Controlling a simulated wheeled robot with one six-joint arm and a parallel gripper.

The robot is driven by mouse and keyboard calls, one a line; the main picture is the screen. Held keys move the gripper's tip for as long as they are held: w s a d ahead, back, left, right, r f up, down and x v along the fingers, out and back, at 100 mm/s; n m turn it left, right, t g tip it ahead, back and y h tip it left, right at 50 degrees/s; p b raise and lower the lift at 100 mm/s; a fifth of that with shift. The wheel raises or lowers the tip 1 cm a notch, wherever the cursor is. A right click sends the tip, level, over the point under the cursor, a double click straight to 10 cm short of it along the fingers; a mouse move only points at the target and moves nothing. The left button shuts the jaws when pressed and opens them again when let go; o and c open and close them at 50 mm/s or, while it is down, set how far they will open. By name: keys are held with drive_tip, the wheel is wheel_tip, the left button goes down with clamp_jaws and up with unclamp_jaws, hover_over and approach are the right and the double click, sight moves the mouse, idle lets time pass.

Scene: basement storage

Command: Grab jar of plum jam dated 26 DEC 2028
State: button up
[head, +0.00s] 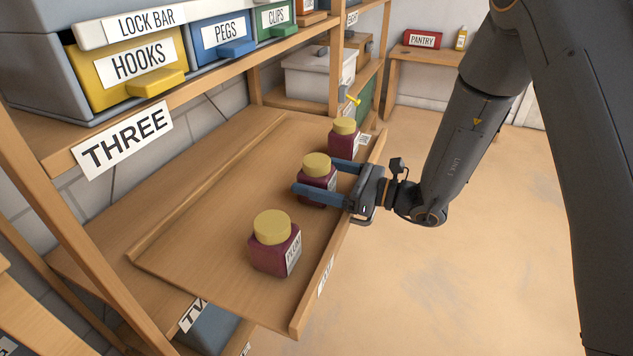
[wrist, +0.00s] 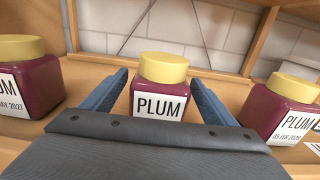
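Three plum jam jars with purple bodies and yellow lids stand in a row on a pulled-out wooden tray. My gripper (head: 324,176) is open, its blue fingers on either side of the middle jar (head: 318,181). In the wrist view the middle jar (wrist: 160,88) reads PLUM; its date is hidden behind my gripper's body. The near jar (head: 274,246) is at the left of the wrist view (wrist: 28,82), its date ending MAY 2027. The far jar (head: 344,139) is at the right of the wrist view (wrist: 284,108), dated 05 FEB with the year unclear.
The wooden tray (head: 190,262) has a raised front lip. Above is a shelf labelled THREE (head: 122,139) with HOOKS (head: 138,65), PEGS and CLIPS bins. The floor to the right (head: 460,270) is open.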

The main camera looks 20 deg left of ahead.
drive_tip(key=c, duration=1.6)
